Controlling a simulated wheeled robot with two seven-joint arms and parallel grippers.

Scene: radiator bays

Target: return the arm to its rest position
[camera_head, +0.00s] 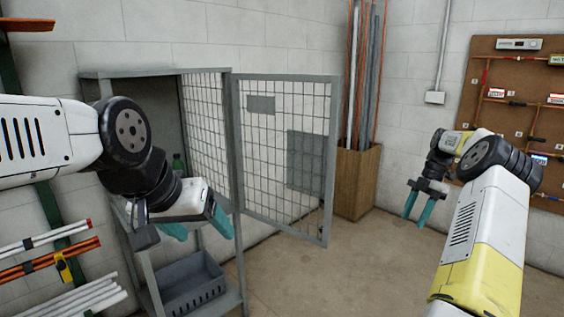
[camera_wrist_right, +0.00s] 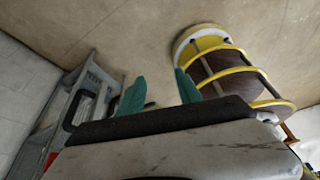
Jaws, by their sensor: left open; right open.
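My left gripper (camera_head: 200,226) has teal fingers and hangs in front of the grey shelf cabinet at the left. Its jaws are open and nothing shows between them. My right gripper (camera_head: 417,207) points down over bare floor at the right, in front of the wall. Its teal fingers are apart and empty. The right wrist view also shows these fingers (camera_wrist_right: 160,92) spread, with only floor between them.
The grey cabinet (camera_head: 155,74) has its mesh door (camera_head: 285,150) swung open, and a grey crate (camera_head: 190,285) sits low in it. A wooden box (camera_head: 357,183) holds upright pipes. A pegboard (camera_head: 510,75) hangs at right. A yellow-framed reel (camera_wrist_right: 232,72) stands on the floor.

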